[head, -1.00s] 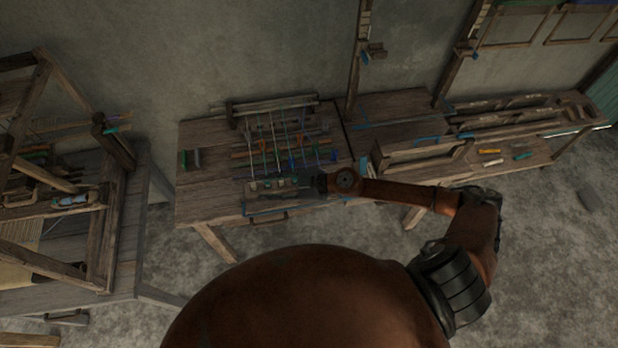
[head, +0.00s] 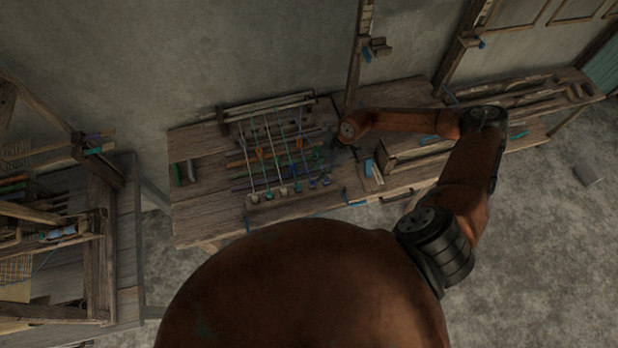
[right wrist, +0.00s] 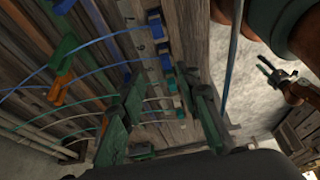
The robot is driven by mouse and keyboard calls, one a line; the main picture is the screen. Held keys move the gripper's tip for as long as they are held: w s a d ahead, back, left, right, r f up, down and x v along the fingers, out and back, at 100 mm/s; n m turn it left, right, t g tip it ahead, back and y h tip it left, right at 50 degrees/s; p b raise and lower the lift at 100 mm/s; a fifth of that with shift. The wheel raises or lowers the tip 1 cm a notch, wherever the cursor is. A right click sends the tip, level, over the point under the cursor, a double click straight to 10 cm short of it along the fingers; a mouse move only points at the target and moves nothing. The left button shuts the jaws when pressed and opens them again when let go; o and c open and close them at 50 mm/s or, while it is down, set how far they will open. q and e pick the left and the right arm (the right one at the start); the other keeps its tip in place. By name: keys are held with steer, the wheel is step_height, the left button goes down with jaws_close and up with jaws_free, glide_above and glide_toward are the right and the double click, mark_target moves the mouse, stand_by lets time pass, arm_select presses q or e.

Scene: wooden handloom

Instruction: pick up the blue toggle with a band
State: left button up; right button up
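In the head view a row of small toggles sits at the near ends of thin cords on the wooden bench. Two at the right end of the row look blue; one is this blue toggle (head: 325,180). Which one has a band is too small to tell. My right gripper (head: 328,148) is above the right side of the cord rack. In the wrist view its fingers (right wrist: 165,115) are spread apart, with nothing held between them.
The bench (head: 205,225) carries the cord rack with orange, green and blue pieces (head: 262,153). A wooden box frame (head: 410,153) stands to the right. A loom (head: 100,250) stands at the left. Grey floor lies in front at the right.

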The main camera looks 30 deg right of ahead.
mark_target(313, 182)
steer(key=f, duration=0.1)
steer(key=a+f, duration=0.1)
steer(key=f, duration=0.1)
steer(key=shift+s+a+f+p, duration=0.1)
steer(key=shift+s+a+p, duration=0.2)
steer(key=shift+s+p, duration=0.05)
steer(key=x, duration=0.2)
steer(key=shift+a+f, duration=0.2)
steer(key=shift+f, duration=0.1)
steer(key=shift+w+a+f, duration=0.1)
steer(key=shift+a+f, duration=0.05)
steer(key=shift+f, duration=0.3)
steer(key=c, duration=0.6)
jaws_close()
arm_select(q)
steer(key=s, duration=0.1)
steer(key=s+r, duration=0.1)
steer(key=s, duration=0.1)
steer(key=shift+s+a, duration=0.1)
arm_select(e)
steer(key=shift+r, duration=0.1)
